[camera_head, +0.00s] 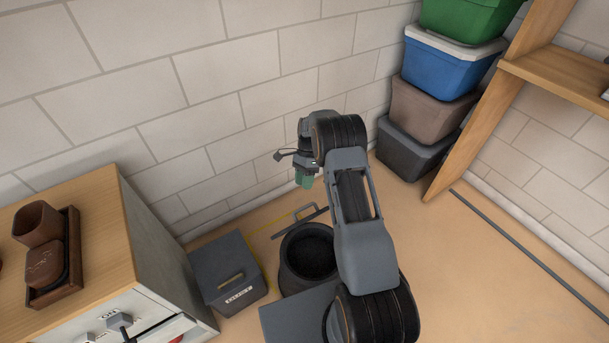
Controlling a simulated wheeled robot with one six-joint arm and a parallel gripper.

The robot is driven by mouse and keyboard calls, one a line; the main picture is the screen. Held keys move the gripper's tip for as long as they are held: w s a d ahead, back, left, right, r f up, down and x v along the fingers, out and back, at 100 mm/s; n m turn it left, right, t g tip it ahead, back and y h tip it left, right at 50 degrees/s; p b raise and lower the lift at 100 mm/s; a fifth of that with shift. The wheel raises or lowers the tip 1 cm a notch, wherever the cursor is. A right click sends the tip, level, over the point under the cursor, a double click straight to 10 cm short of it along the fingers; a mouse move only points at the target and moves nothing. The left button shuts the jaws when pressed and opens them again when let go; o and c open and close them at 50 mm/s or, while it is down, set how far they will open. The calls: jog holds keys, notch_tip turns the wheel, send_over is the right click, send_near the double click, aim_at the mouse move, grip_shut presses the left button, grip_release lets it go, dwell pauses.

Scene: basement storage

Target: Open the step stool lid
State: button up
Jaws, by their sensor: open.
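A dark grey box (223,258) stands on the floor beside the wooden-topped cabinet. It has a flat top, a small yellow-brown handle (230,281) and a white label on its front; it appears to be the step stool, with its lid down. My gripper (304,180) is raised near the back wall, to the right of and above the box in the picture. It is open, and no object shows in it. It is apart from the box. Its fingers are seen from the side, and the gap between them is hard to see.
A round dark bin (310,254) stands right of the box, close to my arm. The cabinet (95,210) bears a tray (68,285) with brown pots. Stacked tubs (430,100) and a wooden shelf (550,72) stand right. Floor at right is mostly clear.

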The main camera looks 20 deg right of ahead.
jog(key=p+v, duration=0.1)
jog(key=v, duration=1.2)
jog(key=shift+w+r, duration=0.2)
jog(key=shift+r, duration=0.1)
jog(key=shift+d, duration=0.1)
jog(key=shift+c, duration=0.3)
